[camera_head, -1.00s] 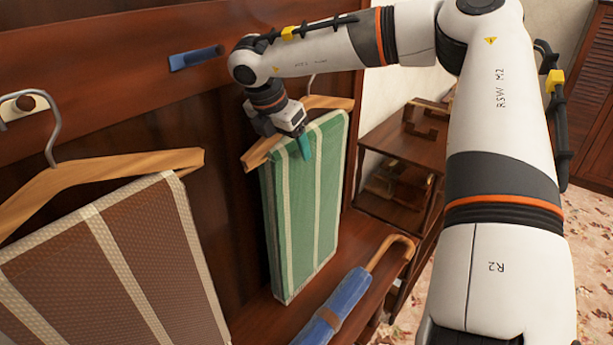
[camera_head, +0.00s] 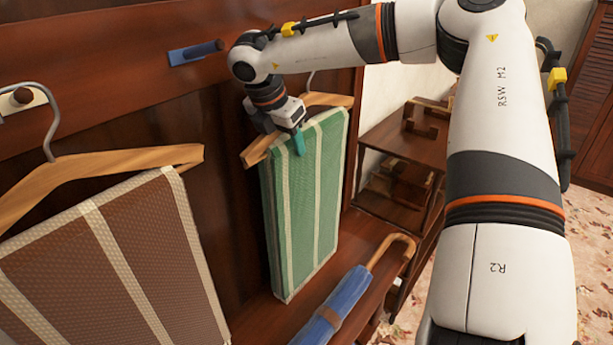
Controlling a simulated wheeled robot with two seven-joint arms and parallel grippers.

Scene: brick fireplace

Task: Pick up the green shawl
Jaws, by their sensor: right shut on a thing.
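The green shawl (camera_head: 317,196) with pale stripes hangs folded over a wooden hanger (camera_head: 254,151) in the middle of the view. My right gripper (camera_head: 292,138) reaches in from above and is at the shawl's top edge, near its left end. It is shut on the shawl there, with one teal finger showing against the front of the cloth. The other finger is hidden behind the gripper body and the cloth. My left gripper is not in view.
A brown striped shawl (camera_head: 128,260) hangs on another wooden hanger (camera_head: 100,168) at the left. A blue umbrella (camera_head: 343,298) with a wooden handle lies below the green shawl. Dark shelves (camera_head: 400,140) stand behind at the right.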

